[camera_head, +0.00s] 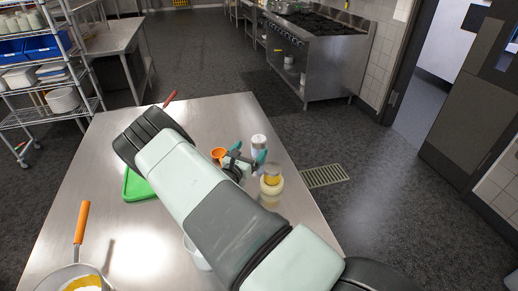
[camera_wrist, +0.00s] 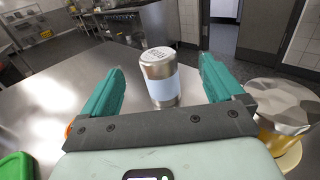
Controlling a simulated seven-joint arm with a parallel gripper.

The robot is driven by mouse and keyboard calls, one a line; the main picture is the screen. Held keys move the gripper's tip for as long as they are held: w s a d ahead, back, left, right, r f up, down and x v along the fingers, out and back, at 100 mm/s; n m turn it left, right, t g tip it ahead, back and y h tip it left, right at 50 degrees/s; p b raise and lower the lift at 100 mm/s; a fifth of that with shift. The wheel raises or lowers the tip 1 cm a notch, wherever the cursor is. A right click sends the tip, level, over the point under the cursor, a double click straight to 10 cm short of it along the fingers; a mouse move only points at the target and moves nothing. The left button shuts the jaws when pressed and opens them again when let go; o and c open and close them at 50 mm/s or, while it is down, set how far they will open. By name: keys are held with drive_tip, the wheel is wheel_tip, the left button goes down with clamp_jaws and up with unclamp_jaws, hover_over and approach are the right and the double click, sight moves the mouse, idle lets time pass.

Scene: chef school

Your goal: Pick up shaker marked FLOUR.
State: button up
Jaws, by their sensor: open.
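In the wrist view the shaker (camera_wrist: 162,85) stands ahead of my gripper, in line with the gap between the fingers. I see no contact between finger and shaker.
A jar with yellowish contents and a metallic top (camera_head: 271,182) stands close to the right of my gripper. An orange cup (camera_head: 218,154) is to the left. A pan with an orange handle (camera_head: 81,224) sits front left.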

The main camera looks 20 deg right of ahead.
sight(261, 138)
drive_tip(key=shift+f, duration=0.65)
drive_tip(key=shift+w+d+f, duration=0.15)
drive_tip(key=shift+w+d, duration=0.1)
drive_tip(key=shift+d, duration=0.05)
drive_tip(key=x, duration=0.3)
drive_tip(key=shift+w+d, duration=0.25)
drive_tip(key=shift+w, duration=0.1)
drive_tip(key=shift+w+a+x, duration=0.1)
drive_tip(key=shift+a+x, duration=0.05)
drive_tip(key=shift+x, duration=1.4)
drive_tip(key=shift+w+a+x, duration=0.1)
drive_tip(key=shift+w+x, duration=0.05)
drive_tip(key=shift+x, duration=1.4)
drive_tip(key=shift+f, duration=0.15)
drive_tip(key=shift+c, duration=0.2)
drive_tip(key=c, duration=1.1)
